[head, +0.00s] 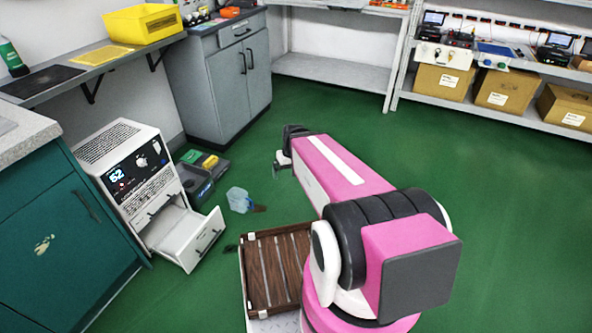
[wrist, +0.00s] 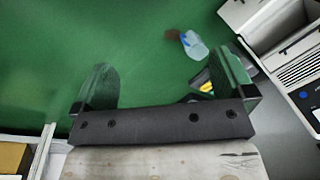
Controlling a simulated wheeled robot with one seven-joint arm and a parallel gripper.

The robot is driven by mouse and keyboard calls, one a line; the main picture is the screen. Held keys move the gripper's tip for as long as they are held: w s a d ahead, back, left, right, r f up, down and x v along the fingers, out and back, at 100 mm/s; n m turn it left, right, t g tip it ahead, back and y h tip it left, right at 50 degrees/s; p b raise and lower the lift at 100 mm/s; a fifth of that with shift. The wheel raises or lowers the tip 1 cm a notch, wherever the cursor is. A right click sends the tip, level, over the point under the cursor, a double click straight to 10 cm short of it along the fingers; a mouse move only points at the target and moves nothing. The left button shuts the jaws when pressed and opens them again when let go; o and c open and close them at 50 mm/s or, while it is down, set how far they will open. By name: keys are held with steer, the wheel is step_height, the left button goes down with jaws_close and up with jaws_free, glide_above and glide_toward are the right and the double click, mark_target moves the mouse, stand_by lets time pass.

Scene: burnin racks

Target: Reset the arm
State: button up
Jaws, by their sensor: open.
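My gripper (wrist: 165,90) shows in the wrist view with its two fingers spread wide apart and nothing between them but green floor. In the head view my pink arm stretches forward from the lower right, and my gripper (head: 281,165) is at its far end, above the floor and partly hidden by the wrist. The unit's drawer side also shows at the right of the wrist view (wrist: 290,60).
A brown slatted tray (head: 272,270) is beside my arm's base. A translucent container (head: 239,200) and dark bins (head: 196,184) lie on the floor near the unit. A grey cabinet (head: 222,75) stands behind. Shelves with cardboard boxes (head: 505,91) line the back right. The right floor is clear.

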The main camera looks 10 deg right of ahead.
steer(key=shift+m+h, duration=0.8)
steer(key=s+d+r, duration=0.2)
steer(key=r, duration=0.1)
steer(key=shift+s+d, duration=0.25)
steer(key=shift+s, duration=0.1)
stand_by(0.7)
